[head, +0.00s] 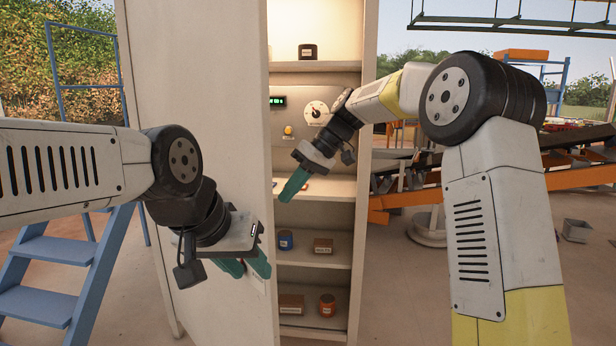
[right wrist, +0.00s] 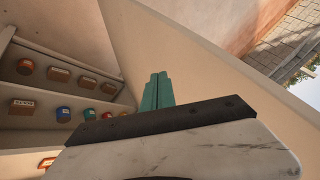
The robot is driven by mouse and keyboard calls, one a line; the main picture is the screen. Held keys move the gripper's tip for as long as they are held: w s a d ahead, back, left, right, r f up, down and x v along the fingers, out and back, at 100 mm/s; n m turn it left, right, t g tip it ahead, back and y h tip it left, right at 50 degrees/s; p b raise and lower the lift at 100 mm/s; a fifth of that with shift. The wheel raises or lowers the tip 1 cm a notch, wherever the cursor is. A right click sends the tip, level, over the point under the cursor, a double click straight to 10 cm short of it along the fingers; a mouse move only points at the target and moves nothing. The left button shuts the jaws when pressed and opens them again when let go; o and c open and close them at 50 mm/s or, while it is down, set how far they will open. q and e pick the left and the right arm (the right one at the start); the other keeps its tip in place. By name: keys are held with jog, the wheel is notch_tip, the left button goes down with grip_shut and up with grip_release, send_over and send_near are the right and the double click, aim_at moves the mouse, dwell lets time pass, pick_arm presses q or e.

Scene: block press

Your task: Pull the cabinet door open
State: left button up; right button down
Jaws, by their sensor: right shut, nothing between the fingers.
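The cabinet door (head: 205,120) is a tall cream panel in the head view. It stands at least partly open, with the lit cabinet (head: 367,110) interior showing to its right. My right gripper (head: 288,193) is shut and empty, its green fingers at the opening close to the door's free edge. In the right wrist view the shut fingers (right wrist: 156,88) point along a pale panel, with shelves to the left. My left gripper (head: 246,268) has its green fingers apart, low in front of the door's outer face. I cannot tell whether either gripper touches the door. No handle shows clearly.
A dial (head: 316,113) is on the back panel. Blue steps (head: 65,250) stand left; an orange-framed conveyor (head: 420,197) stands right.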

aim_at(272, 200)
jog(key=shift+s+a+f, duration=0.25)
jog(key=shift+s+a, duration=0.55)
jog(key=shift+a, duration=0.05)
jog(key=shift+s+a+f, duration=0.2)
jog(key=shift+s+a, duration=0.6)
jog(key=shift+a, duration=0.05)
